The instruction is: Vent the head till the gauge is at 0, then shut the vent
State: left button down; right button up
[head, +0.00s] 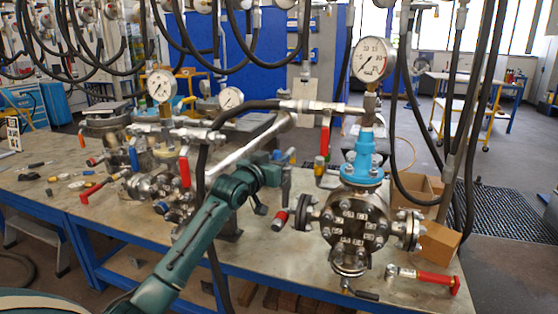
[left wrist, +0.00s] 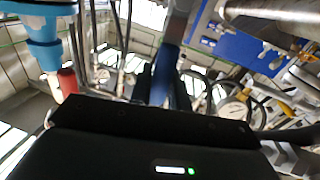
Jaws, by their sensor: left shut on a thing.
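The flanged steel vessel (head: 355,222) stands at the right of the bench, with a blue neck (head: 366,150) on top. The pressure gauge (head: 371,60) sits above the neck; its needle is too small to read surely. A red lever (head: 325,140) stands upright left of the neck; a red handle also shows in the left wrist view (left wrist: 68,80). My left gripper (head: 283,160) is left of the vessel head, shut on a blue handle (head: 291,154). In the left wrist view the blue handle (left wrist: 166,75) rises beyond the dark gripper body. My right gripper is out of view.
Other vessels, with gauges (head: 160,86) and red levers, crowd the bench to the left. Black hoses (head: 475,120) hang around the vessel. A red-handled valve (head: 437,281) lies at the front right edge. Cardboard boxes (head: 437,240) stand behind it.

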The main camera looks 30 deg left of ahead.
pick_arm(q)
jog(key=s+a+f+n+t+y+b, duration=0.1)
jog(key=a+f+n+y, duration=0.3)
jog(key=n, duration=1.5)
jog(key=shift+s+a+f+n, duration=0.4)
jog(key=shift+a+f, duration=1.15)
jog(key=shift+f, duration=0.25)
jog(key=c, duration=1.4)
grip_release()
jog(key=shift+w, duration=0.1)
jog(key=shift+o, duration=0.2)
jog(key=shift+f, duration=0.1)
